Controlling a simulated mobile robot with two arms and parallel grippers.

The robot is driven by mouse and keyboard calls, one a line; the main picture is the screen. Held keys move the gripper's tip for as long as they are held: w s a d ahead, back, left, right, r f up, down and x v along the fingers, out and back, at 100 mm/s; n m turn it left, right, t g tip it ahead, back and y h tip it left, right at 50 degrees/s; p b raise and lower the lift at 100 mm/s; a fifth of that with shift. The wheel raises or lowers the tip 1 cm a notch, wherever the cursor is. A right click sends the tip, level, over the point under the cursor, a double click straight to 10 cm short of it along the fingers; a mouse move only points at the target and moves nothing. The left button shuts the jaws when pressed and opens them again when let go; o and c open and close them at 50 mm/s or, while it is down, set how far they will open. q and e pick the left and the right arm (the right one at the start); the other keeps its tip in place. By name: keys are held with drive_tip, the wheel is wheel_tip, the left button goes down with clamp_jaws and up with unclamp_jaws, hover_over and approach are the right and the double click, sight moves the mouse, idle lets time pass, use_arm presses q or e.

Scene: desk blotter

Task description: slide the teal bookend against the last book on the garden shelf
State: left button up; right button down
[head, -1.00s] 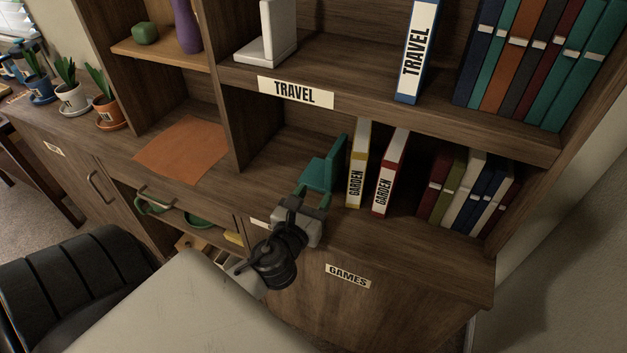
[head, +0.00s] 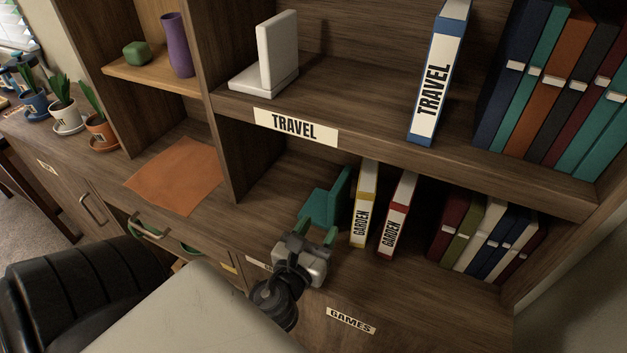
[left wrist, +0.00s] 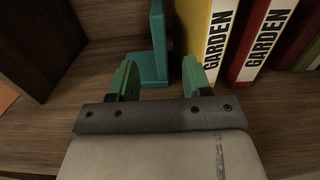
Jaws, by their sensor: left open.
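The teal bookend (head: 340,192) stands upright on the lower garden shelf, its flat base toward the left. In the left wrist view the bookend (left wrist: 158,42) shows a narrow gap to the yellow GARDEN book (left wrist: 193,35) on its right. The yellow book (head: 362,210) and a red GARDEN book (head: 396,218) stand side by side in the head view. My left gripper (head: 317,231) is open at the near edge of the bookend's base. In the wrist view its fingertips (left wrist: 160,70) are apart, with the base's near part between them. My right gripper is not in view.
Several darker books (head: 480,235) stand further right on the garden shelf. The TRAVEL shelf (head: 350,95) lies above, with a white bookend (head: 275,60) and binders. An upright divider (head: 240,150) is left of the teal bookend, with bare shelf between. An orange mat (head: 178,175) lies beyond it.

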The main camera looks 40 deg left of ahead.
sight(331, 208)
use_arm(q)
drive_tip(key=p+x, duration=0.1)
drive_tip(key=x, duration=0.7)
drive_tip(key=shift+w+a, duration=0.1)
drive_tip(key=shift+w, duration=0.4)
drive_tip(key=shift+a, duration=0.1)
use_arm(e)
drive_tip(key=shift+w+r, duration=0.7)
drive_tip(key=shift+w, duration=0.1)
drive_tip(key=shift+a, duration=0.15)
use_arm(q)
clamp_jaws()
unclamp_jaws()
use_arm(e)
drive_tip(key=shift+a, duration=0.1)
use_arm(q)
drive_tip(key=b+v, duration=0.1)
drive_tip(key=v, duration=0.9)
drive_tip(key=shift+f+b, duration=0.1)
drive_tip(key=shift+b, duration=0.25)
drive_tip(key=shift+s, duration=0.4)
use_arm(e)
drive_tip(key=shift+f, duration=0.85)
